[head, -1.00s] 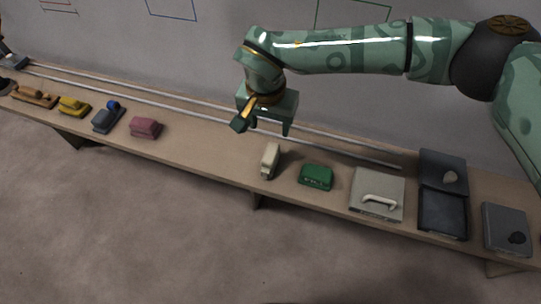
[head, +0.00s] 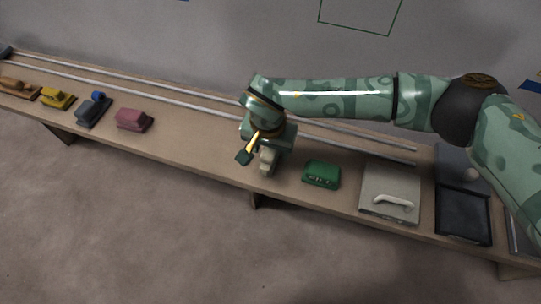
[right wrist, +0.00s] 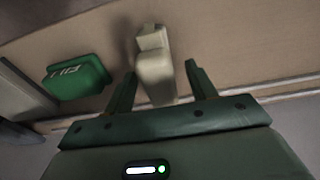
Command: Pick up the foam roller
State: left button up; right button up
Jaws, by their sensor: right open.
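A cream, blocky tool (head: 268,160) stands on the long wooden bench and is the likeliest foam roller, though its shape does not make this certain. My right gripper (head: 263,154) is open, right over it in the head view and partly hiding it. In the right wrist view the cream tool (right wrist: 155,72) lies between the two spread fingers of my right gripper (right wrist: 160,84), with gaps on both sides. I cannot tell how far down the fingers reach around it. My left gripper is not in view.
On the bench (head: 200,152), a green block (head: 321,173) sits close right of the cream tool, then a beige case (head: 377,180) with a pale handle and an open dark case (head: 463,215). A maroon block (head: 134,119) is left, with free bench between. Metal rails (head: 180,95) run behind.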

jog(key=shift+c, duration=0.3)
jog(key=c, duration=1)
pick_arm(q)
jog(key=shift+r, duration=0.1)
pick_arm(e)
jog(key=shift+r, duration=0.15)
jog(key=shift+c, duration=0.2)
jog(key=shift+r, duration=0.3)
notch_tip(320, 180, up, 3)
jog(key=shift+p, duration=1.15)
pick_arm(q)
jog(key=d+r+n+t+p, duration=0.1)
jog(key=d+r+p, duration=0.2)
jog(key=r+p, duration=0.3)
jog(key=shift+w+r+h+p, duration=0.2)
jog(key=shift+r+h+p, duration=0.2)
jog(key=shift+p, duration=0.2)
pick_arm(e)
jog(key=s+a+r, duration=0.2)
jog(key=s+r, duration=0.7)
jog(key=s, duration=0.4)
jog(key=shift+s+a, duration=0.35)
jog(key=shift+s, duration=0.05)
